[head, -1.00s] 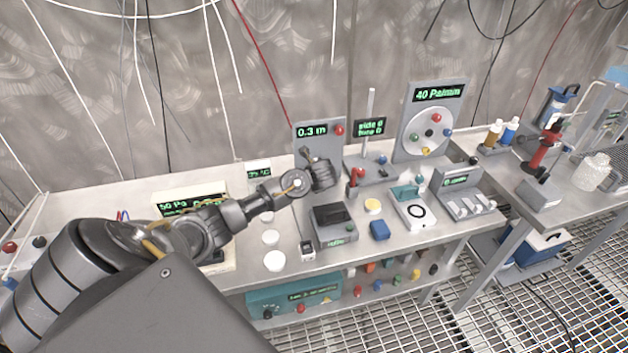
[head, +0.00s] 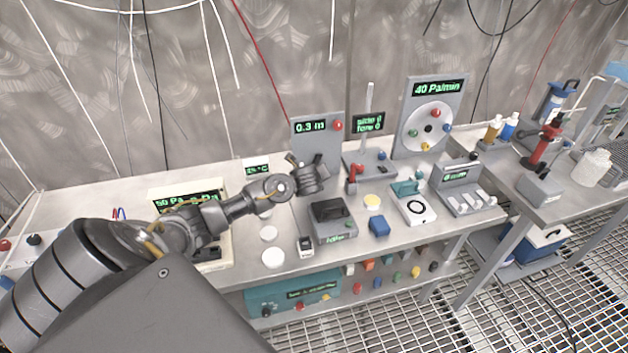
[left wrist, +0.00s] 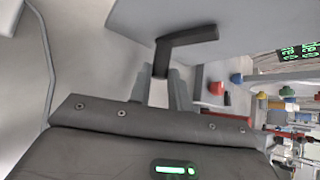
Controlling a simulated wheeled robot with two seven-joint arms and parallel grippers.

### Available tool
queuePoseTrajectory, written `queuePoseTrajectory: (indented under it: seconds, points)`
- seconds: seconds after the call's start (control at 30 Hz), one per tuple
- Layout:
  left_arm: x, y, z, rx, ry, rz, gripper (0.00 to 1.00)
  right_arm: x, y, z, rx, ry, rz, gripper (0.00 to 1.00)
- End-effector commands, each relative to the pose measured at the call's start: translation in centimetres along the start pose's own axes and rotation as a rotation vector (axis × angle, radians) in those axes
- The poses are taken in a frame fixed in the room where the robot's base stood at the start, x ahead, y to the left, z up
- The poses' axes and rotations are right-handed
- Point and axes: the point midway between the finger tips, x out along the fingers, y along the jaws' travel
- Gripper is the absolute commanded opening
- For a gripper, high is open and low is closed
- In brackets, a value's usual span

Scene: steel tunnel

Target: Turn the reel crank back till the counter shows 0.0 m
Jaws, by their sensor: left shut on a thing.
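The reel panel (head: 318,148) stands upright at the back of the bench in the head view. Its counter (head: 310,127) reads 0.3 m in green, with a red knob beside it. My left gripper (head: 306,173) is in front of the panel and hides most of the crank there. In the left wrist view the dark L-shaped crank (left wrist: 187,38) has its short end between the two fingers of my left gripper (left wrist: 160,85). The fingers are shut on it. My right gripper is not in view.
A dial panel (head: 442,130) reading 40 Pa/min stands to the right. A grey box with a black top (head: 330,211), white discs and a blue block (head: 379,226) lie in front. A red-handled lever (head: 353,177) stands close to the right of my left gripper.

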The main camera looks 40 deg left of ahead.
Motion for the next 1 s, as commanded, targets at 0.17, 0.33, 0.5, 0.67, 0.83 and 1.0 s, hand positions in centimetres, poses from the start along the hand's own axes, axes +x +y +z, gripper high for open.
queuePoseTrajectory:
  seconds: [0.17,0.33,0.5,0.67,0.83,1.0]
  points:
    - [0.6,0.1,-0.6,-0.076,-0.001,-0.078,0.00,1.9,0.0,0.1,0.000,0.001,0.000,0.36]
    - [0.7,-0.2,-0.7,-0.131,-0.001,-0.130,0.00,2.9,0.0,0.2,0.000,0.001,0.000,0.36]
    - [0.7,-0.4,-0.7,-0.158,-0.001,-0.158,0.00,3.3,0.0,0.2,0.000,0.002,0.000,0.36]
    - [0.7,-0.5,-0.7,-0.168,-0.002,-0.167,0.00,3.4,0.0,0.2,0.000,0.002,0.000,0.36]
    - [0.7,-0.5,-0.6,-0.169,-0.002,-0.167,0.00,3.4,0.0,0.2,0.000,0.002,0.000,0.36]
    - [0.7,-0.5,-0.6,-0.168,-0.002,-0.167,0.23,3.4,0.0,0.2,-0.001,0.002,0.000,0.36]
